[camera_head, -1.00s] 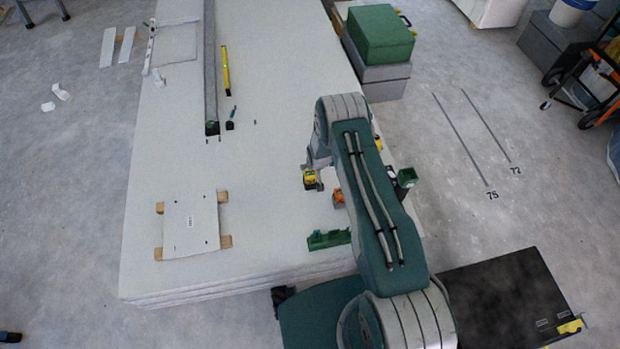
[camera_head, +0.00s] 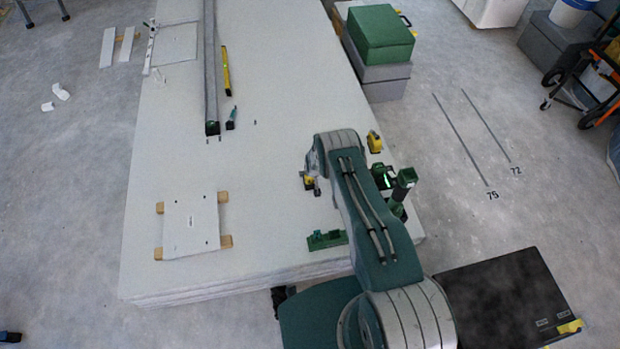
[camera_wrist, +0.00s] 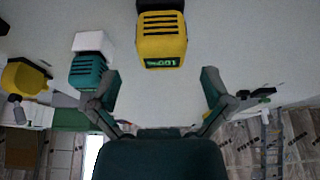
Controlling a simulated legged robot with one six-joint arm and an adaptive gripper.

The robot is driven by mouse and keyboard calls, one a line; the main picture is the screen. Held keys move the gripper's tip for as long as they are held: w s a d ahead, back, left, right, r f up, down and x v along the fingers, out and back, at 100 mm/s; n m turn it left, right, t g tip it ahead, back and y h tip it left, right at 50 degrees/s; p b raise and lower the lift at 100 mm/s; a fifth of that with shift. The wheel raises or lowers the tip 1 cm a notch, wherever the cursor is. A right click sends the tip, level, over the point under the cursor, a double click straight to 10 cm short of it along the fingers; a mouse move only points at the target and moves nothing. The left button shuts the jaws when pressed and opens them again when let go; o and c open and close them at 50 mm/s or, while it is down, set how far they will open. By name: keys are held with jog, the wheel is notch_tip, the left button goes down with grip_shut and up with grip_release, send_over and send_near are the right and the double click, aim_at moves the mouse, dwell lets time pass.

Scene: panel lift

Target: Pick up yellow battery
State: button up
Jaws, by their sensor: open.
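My gripper (camera_wrist: 159,80) is open and empty. Its two fingers stand apart either side of the battery's line, and the battery appears beyond the tips with a gap. In the head view two small yellow items show on the white panel stack: one (camera_head: 309,183) left of my arm, partly hidden, and one (camera_head: 375,141) to its right. I cannot tell which is the battery; my fingers are hidden there.
A teal block (camera_wrist: 88,72) and another yellow item (camera_wrist: 26,77) lie left in the wrist view. On the panel stack (camera_head: 270,205) are a green holder (camera_head: 328,240), a green device (camera_head: 383,178) and a white plate (camera_head: 190,226). The middle of the panel is mostly clear.

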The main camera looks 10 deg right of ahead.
jog(key=shift+x, duration=1.95)
jog(key=shift+w+a, duration=0.15)
jog(key=shift+r, duration=0.1)
jog(key=c, duration=1.2)
